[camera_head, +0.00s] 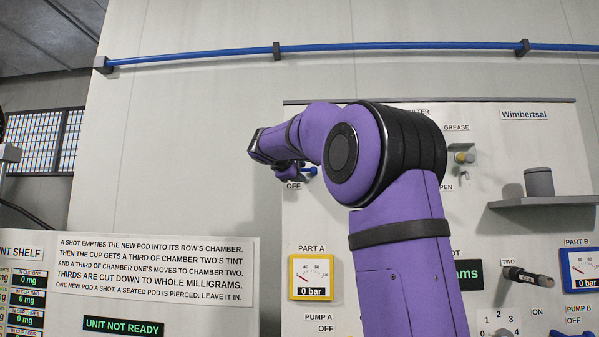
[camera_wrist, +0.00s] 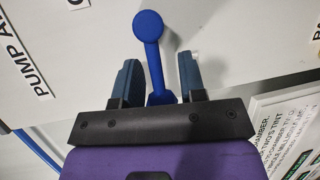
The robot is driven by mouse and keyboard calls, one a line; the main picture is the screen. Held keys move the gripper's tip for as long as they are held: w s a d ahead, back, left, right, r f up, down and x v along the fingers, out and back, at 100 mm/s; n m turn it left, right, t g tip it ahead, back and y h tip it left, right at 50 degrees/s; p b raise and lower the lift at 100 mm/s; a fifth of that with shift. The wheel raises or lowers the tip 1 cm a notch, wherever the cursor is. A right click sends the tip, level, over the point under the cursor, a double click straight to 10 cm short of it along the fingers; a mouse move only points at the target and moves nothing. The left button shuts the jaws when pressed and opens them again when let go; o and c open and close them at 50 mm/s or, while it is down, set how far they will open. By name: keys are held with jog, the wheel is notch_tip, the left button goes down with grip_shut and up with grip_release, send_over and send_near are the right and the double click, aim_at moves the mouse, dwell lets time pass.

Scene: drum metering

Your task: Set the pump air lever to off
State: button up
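The pump air lever (camera_wrist: 151,50) is blue, with a round end at the top and a shaft running down between my fingers in the wrist view. A cut-off label reading "PUMP A" (camera_wrist: 25,68) is beside it. My gripper (camera_wrist: 160,75) is open, one finger on each side of the shaft, with gaps showing. In the head view my gripper (camera_head: 284,167) is at the panel's upper left, and a small blue part of the lever (camera_head: 309,171) shows beside it, above an "OFF" label (camera_head: 293,186). My arm hides the rest of the lever there.
The white panel (camera_head: 300,225) carries a Part A gauge (camera_head: 311,277) reading 0 bar, a grease valve (camera_head: 462,153) and a shelf with a grey cup (camera_head: 539,182). A blue pipe (camera_head: 400,46) runs above. A display (camera_head: 123,327) reads "UNIT NOT READY".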

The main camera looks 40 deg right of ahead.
jog(key=v, duration=1)
jog(key=shift+a, duration=0.35)
jog(key=shift+s, duration=0.1)
jog(key=s+a+f+m+y, duration=0.1)
jog(key=s+a+f+y, duration=0.4)
jog(key=f, duration=0.8)
jog(key=s+a+f+m+y, duration=0.2)
jog(key=s+a+f+y, duration=0.3)
jog(key=s+a+f, duration=0.5)
jog(key=s+a+f+m+y, duration=0.1)
jog(key=s+a+f+y, duration=0.4)
jog(key=s+f, duration=0.6)
notch_tip(320, 180, down, 6)
jog(key=shift+s+a+r+m, duration=0.1)
jog(key=shift+s+a+m, duration=0.15)
jog(key=shift+a, duration=0.9)
jog(key=shift+w, duration=0.1)
